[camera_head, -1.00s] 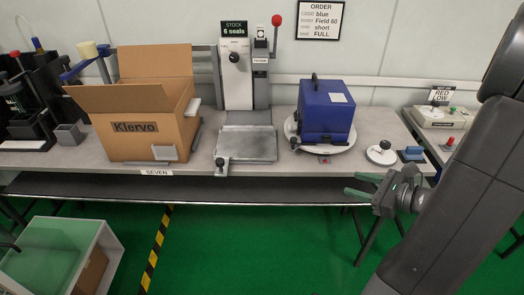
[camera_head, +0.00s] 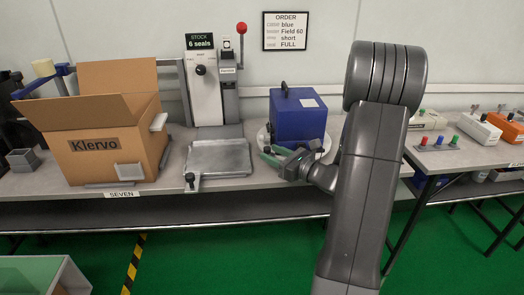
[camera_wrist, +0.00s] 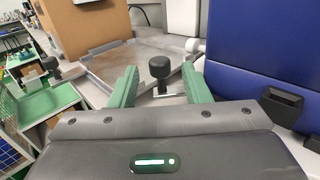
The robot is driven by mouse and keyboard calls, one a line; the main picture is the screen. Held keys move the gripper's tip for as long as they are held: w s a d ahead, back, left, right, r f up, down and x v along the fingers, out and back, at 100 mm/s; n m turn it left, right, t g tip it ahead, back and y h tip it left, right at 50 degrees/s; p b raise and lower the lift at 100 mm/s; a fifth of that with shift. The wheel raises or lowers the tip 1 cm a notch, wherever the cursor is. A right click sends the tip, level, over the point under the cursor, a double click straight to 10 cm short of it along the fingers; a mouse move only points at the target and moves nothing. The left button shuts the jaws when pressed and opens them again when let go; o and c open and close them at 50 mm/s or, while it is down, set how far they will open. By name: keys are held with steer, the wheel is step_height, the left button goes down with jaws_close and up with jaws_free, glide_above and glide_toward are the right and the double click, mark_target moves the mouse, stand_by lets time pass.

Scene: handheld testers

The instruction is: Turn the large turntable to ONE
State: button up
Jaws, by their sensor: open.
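The large turntable (camera_head: 262,137) is a white disc on the bench, mostly hidden under a blue case (camera_head: 298,116) with a black handle. A black knob (camera_head: 267,151) stands at its front left. My gripper (camera_head: 272,155) is at this front left edge, its green fingers apart. In the wrist view, the knob (camera_wrist: 160,68) shows between and beyond the open fingers (camera_wrist: 160,84); I cannot tell whether they touch it. The blue case (camera_wrist: 265,50) fills the right of that view. No turntable position mark is readable.
A metal plate (camera_head: 219,157) with its own black knob (camera_head: 190,179) lies left of the turntable, below the seal press (camera_head: 205,85). An open Klervo carton (camera_head: 100,150) stands further left. Button boxes (camera_head: 437,143) are at right. My arm hides the bench just right of the turntable.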

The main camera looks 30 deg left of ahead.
steer(key=shift+x, duration=2.3)
jaws_close()
